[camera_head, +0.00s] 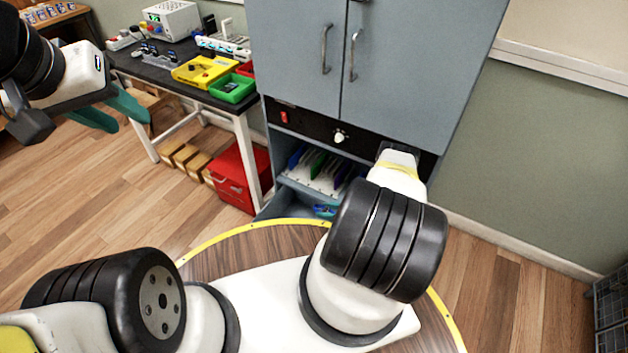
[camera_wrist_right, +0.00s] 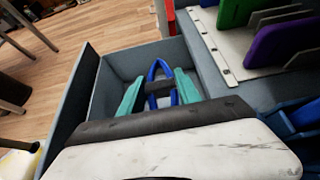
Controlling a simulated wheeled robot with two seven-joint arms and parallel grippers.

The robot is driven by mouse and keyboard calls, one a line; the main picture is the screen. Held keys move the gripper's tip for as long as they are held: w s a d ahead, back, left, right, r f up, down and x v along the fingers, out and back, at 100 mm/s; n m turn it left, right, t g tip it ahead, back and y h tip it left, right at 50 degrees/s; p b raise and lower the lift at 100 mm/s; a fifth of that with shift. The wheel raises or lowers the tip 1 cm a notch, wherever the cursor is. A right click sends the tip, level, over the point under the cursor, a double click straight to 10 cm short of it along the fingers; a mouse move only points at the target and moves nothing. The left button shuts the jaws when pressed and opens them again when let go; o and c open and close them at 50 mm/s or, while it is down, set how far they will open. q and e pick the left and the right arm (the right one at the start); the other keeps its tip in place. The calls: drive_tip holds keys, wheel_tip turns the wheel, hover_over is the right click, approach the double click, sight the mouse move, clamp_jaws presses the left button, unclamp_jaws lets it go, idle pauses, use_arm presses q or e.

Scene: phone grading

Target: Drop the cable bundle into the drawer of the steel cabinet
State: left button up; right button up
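The cable bundle (camera_wrist_right: 160,72) is a blue loop with a black band around it. It shows in the right wrist view inside the open drawer (camera_wrist_right: 88,90), between the teal fingers of my right gripper (camera_wrist_right: 161,88). The fingers are spread, with a narrow gap seeming to show beside the bundle. Whether the bundle rests on the drawer floor is hard to tell. My left gripper (camera_head: 121,114) is open and empty at the left.
A rack of coloured upright slots (camera_head: 318,170) sits in the cabinet just above the drawer. A workbench (camera_head: 165,62) with yellow and green trays stands left of the cabinet, a red box (camera_head: 238,178) beneath it.

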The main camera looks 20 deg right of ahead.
drive_tip(key=o, duration=0.5)
drive_tip(key=v, duration=0.7)
drive_tip(key=shift+s+d+r, duration=0.2)
drive_tip(key=shift+s, duration=0.1)
